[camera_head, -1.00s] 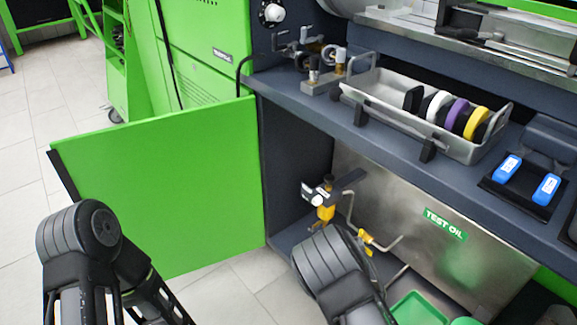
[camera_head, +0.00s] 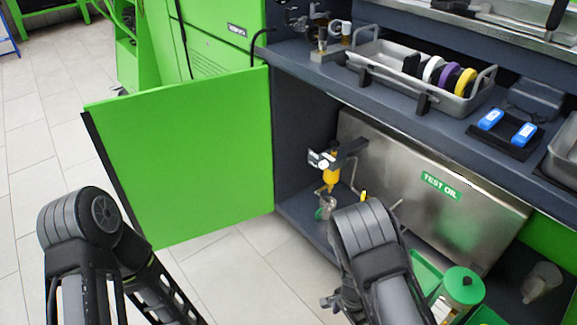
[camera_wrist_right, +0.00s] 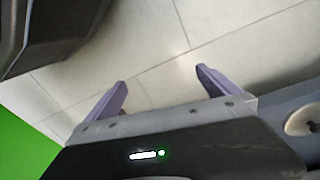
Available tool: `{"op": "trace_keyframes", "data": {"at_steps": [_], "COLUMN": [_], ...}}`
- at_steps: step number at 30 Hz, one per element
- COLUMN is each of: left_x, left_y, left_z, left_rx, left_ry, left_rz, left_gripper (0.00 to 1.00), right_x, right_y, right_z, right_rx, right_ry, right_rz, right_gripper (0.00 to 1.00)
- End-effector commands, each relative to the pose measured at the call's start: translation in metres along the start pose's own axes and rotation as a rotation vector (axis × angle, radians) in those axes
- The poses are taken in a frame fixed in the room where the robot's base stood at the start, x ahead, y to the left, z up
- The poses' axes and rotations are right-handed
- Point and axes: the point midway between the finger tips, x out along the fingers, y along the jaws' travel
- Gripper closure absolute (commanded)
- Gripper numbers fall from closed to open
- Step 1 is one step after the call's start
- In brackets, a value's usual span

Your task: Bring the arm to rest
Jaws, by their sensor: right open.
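My right arm (camera_head: 368,245) reaches down in front of the open cabinet in the head view. In the right wrist view my right gripper (camera_wrist_right: 163,88) has its two purple fingers spread wide apart. Nothing is between them, and pale floor tiles show behind. My left arm (camera_head: 85,225) is bent at the lower left of the head view; its gripper is out of the picture.
An open green door (camera_head: 185,160) stands left of the cabinet. Inside are a steel TEST OIL tank (camera_head: 430,215), a yellow valve (camera_head: 331,178) and a small cup (camera_head: 327,206). A green-lidded container (camera_head: 463,286) is lower right. A ring tray (camera_head: 400,80) sits on the counter.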

Motion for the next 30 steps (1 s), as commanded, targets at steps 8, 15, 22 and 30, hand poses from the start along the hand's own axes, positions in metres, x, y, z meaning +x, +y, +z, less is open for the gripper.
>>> {"op": "trace_keyframes", "data": {"at_steps": [8,15,22,30], "left_x": [0.0,0.0,-0.026,-0.087], "left_y": [0.0,0.0,0.01,0.036], "left_z": [0.0,0.0,0.0,0.002], "left_rx": [0.0,0.0,0.001,0.007], "left_ry": [0.0,0.0,-0.003,-0.012], "left_rz": [0.0,0.0,0.001,0.006], "left_gripper": [1.0,1.0,1.0,1.0], "right_x": [0.016,-0.011,-0.076,-0.141], "right_y": [0.079,0.101,0.096,0.103], "right_z": [0.04,0.102,0.141,0.147], "right_rx": [-0.318,-0.69,-0.927,-0.931], "right_ry": [-0.074,-0.111,-0.073,-0.084], "right_rz": [-0.011,-0.214,-0.419,-0.415], "right_gripper": [0.0,0.0,0.0,0.0]}}
